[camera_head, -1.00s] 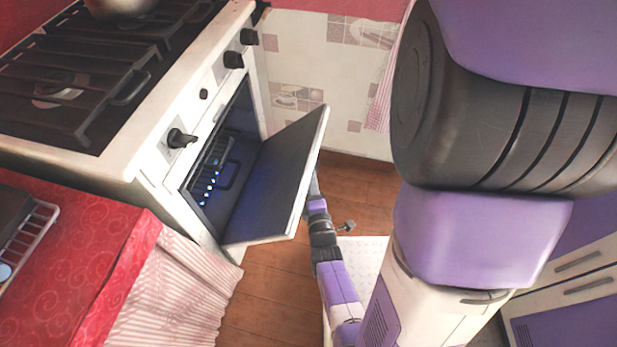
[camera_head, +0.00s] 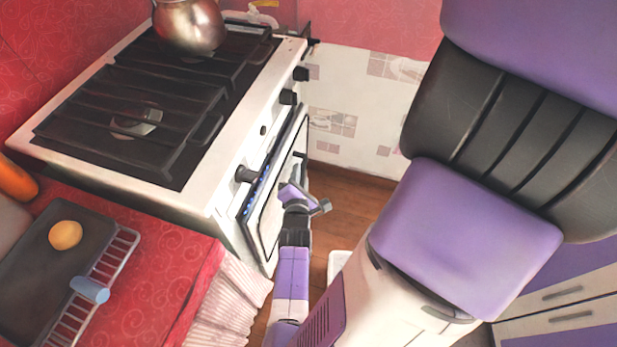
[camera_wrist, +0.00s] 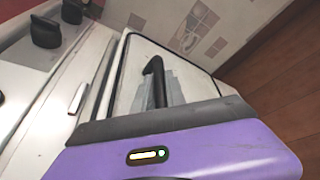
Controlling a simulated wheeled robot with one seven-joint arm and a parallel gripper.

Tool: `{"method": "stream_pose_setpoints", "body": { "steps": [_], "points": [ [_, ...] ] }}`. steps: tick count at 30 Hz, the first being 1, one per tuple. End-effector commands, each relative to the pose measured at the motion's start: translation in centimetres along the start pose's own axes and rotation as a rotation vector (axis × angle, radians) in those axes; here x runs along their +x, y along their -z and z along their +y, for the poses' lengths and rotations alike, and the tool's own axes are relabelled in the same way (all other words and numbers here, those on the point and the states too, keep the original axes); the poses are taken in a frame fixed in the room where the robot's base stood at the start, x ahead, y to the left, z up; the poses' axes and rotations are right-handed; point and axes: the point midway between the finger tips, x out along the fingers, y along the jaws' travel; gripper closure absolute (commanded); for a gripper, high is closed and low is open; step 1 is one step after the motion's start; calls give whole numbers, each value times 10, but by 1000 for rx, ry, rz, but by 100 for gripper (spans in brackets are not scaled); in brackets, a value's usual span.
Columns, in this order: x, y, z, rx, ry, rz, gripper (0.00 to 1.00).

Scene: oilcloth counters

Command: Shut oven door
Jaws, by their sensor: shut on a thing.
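The oven door (camera_head: 268,232) stands a little ajar in the head view, its upper edge tilted slightly out from the white oven (camera_head: 190,197). A narrow gap with blue lights shows along its top. My gripper (camera_head: 298,200) is at the outer face of the door, near its upper part. The wrist view shows the pale door panel (camera_wrist: 203,84) with a dark rim close ahead.
A metal pot (camera_head: 190,27) stands on the rear of the stove. Black knobs (camera_head: 246,174) stick out above the door. A red-covered counter (camera_head: 175,262) with a dark tray (camera_head: 45,262) is at the left. Wooden floor (camera_head: 340,215) lies open in front of the oven.

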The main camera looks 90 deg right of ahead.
Motion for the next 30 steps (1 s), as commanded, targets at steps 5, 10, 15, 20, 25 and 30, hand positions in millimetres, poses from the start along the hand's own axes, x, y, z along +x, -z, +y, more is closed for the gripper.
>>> {"method": "stream_pose_setpoints", "body": {
  "steps": [5,10,15,20,25,30],
  "points": [
    [2,4,7,-1,0,0,100],
    [3,5,10,2,-2,1,100],
    [3,6,12,3,-5,2,100],
    [2,6,12,4,-6,3,82],
    [2,6,11,3,-4,2,62],
    [2,5,10,3,-2,1,62]
  ]
}}
